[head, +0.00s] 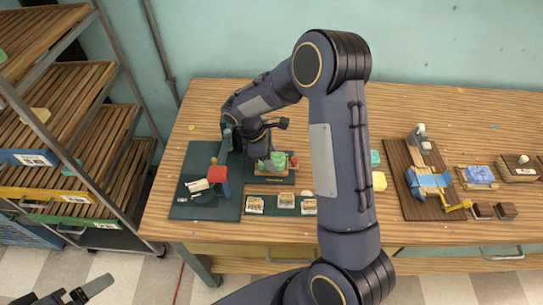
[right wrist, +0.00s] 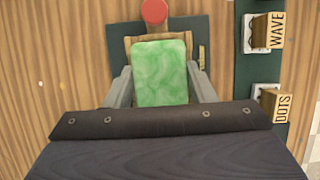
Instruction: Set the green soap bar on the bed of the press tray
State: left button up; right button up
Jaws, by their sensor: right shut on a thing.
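The green soap bar (right wrist: 160,72) is marbled and blocky. It sits between the two grey fingers of my right gripper (right wrist: 160,86), which is shut on it. In the head view the soap (head: 278,159) is over the wooden press tray (head: 258,174), near the middle of the work area. In the right wrist view the tray's wooden edge (right wrist: 129,45) shows around the far end of the soap. The soap hides most of the bed, and I cannot tell whether it touches it. My left gripper (head: 85,291) is empty at the lower left, away from the table.
A red knob (right wrist: 154,11) stands just beyond the tray. Stamps marked WAVE (right wrist: 276,30) and DOTS (right wrist: 282,106) are to the right. A red-topped tool (head: 218,175) stands on the dark mat (head: 192,160). A slatted rack (head: 60,92) is at far left.

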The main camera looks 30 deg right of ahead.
jog(key=shift+f, duration=0.25)
dwell(0.4)
jog(key=o, duration=1.1)
jog(key=shift+o, duration=0.4)
jog(key=o, duration=0.3)
jog(key=shift+r+p, duration=2.15)
jog(key=shift+r, duration=0.85)
